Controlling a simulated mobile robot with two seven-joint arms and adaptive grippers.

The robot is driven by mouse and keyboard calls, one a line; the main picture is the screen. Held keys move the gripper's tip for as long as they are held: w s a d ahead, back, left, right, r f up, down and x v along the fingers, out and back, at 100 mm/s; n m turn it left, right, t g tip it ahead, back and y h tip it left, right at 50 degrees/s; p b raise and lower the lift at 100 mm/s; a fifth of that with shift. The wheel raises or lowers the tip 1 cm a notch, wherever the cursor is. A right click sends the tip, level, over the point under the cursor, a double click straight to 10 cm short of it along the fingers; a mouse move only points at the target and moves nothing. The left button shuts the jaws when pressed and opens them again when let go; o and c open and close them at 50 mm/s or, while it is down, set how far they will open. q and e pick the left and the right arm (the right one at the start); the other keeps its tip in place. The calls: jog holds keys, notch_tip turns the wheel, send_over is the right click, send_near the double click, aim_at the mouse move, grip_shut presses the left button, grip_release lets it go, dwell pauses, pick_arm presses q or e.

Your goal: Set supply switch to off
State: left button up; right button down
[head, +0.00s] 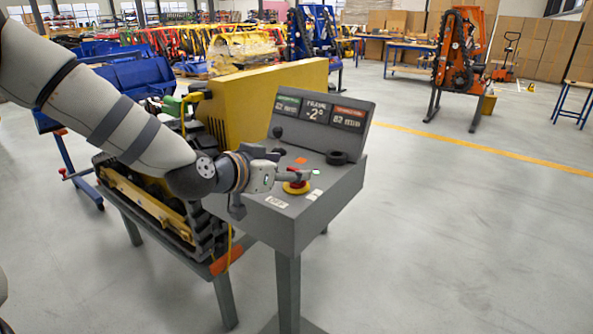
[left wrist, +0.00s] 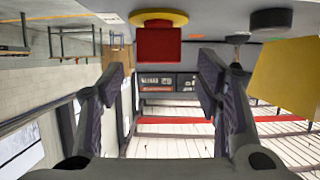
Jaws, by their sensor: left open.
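The switch, a red handle on a round yellow base (head: 297,188), sits on the near part of the grey console (head: 337,186). In the left wrist view the red handle (left wrist: 158,46) hangs from its yellow base at the top, as that picture is upside down. My left gripper (head: 284,175) is at the switch in the head view and partly covers it. In the left wrist view its two fingers (left wrist: 160,82) are apart, with the red handle lined up between them but beyond the tips. No contact shows. My right gripper is not in view.
The console also carries a black round knob (head: 337,158), an orange patch (head: 300,160) and a display panel (head: 318,112). A yellow tracked carrier (head: 262,97) stands behind and to the left, close to my left arm. Open floor lies to the right.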

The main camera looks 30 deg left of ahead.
aim_at(296, 169)
pick_arm(q)
jog(key=w+f, duration=0.2)
jog(key=w, duration=0.1)
jog(key=shift+d+f+b, duration=0.2)
jog(key=shift+f+b, duration=0.05)
jog(key=shift+b, duration=0.15)
jog(key=shift+w, duration=0.25)
jog(key=shift+r, duration=0.3)
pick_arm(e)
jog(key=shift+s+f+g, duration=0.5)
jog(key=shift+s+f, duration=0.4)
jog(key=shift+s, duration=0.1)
pick_arm(q)
jog(key=c, duration=1.2)
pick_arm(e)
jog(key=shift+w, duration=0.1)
